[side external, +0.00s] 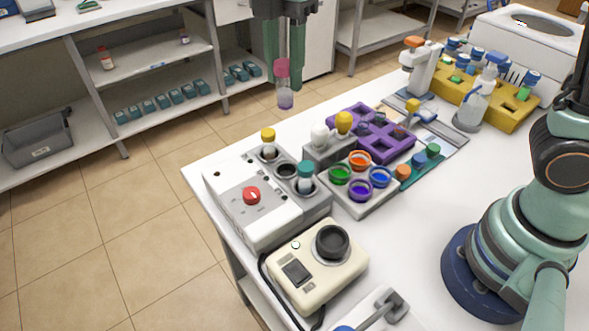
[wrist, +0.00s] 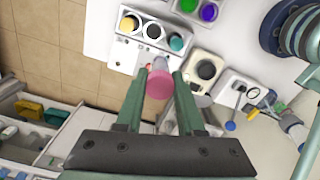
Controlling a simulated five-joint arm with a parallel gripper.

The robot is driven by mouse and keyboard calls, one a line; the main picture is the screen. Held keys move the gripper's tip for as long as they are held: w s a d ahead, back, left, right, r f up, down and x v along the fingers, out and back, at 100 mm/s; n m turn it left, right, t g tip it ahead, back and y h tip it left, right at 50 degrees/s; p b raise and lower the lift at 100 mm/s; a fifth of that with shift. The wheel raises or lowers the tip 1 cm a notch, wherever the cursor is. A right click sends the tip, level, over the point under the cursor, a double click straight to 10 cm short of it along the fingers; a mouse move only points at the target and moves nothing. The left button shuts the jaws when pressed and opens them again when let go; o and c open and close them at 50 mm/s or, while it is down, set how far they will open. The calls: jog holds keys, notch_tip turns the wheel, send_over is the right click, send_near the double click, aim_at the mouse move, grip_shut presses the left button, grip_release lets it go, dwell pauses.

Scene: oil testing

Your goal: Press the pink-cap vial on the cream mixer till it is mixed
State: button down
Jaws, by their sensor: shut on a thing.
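My gripper (side external: 285,67) is shut on the pink-cap vial (side external: 284,88) and holds it upright in the air, above and beyond the far left edge of the bench in the side view. The vial's lower part looks clear with a purplish content. In the wrist view the vial's pink cap (wrist: 159,84) shows between my fingers (wrist: 160,88). The cream mixer (side external: 318,272) stands on the front left of the bench, with a round black cup (side external: 332,242) on top. It also shows in the wrist view (wrist: 207,68). The vial is apart from the mixer.
A white device (side external: 250,200) with a red button stands next to the mixer; it holds a yellow-cap vial (side external: 268,140) and a teal-cap vial (side external: 305,175). Colored cups (side external: 360,182) and a purple rack (side external: 385,142) lie behind. A black cable runs beside the mixer.

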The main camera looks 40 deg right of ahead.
jog(key=shift+s+a+f+n, duration=0.5)
jog(key=shift+s+f+n, duration=0.35)
jog(key=shift+s+f, duration=1.6)
jog(key=shift+s+a+f+n, duration=0.5)
jog(key=shift+s+f+n, duration=0.4)
jog(key=shift+s+f, duration=1.55)
jog(key=shift+s+a+f+n, duration=0.7)
jog(key=shift+s+f, duration=1)
jog(key=shift+s, duration=1.45)
jog(key=shift+d+f, duration=0.2)
jog(key=shift+f, duration=1.1)
